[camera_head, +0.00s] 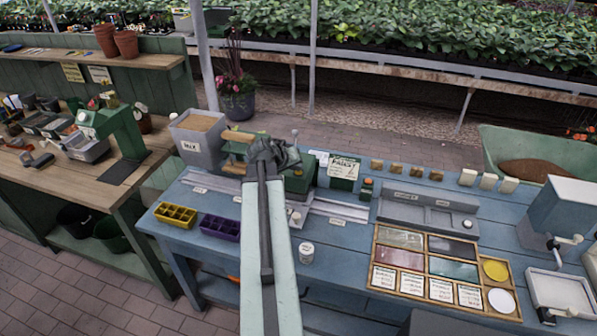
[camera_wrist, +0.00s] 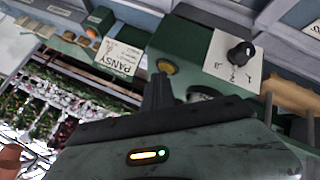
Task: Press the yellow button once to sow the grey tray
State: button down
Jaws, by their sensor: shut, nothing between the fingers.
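The yellow button (camera_wrist: 166,67) is a round disc on the face of a green machine (camera_wrist: 190,45) in the wrist view. My gripper (camera_wrist: 158,82) is shut and empty, with its tips just below the button in that picture; I cannot tell whether they touch it. In the head view my gripper (camera_head: 272,150) is over the back of the blue bench, in front of the green machine (camera_head: 302,178). My arm and gripper hide much of the machine there, and the button does not show. I cannot make out a grey tray for certain in either view.
A black knob (camera_wrist: 241,53) sits on a white plate right of the button. A PANSY sign (camera_wrist: 119,58) stands beside the machine.

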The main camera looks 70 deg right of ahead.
aim_at(296, 173)
jog(key=shift+r+p, duration=0.95)
jog(key=shift+r, duration=0.05)
notch_tip(296, 173, up, 5)
jog(key=p, duration=0.5)
jog(key=shift+w, duration=0.1)
dwell(0.5)
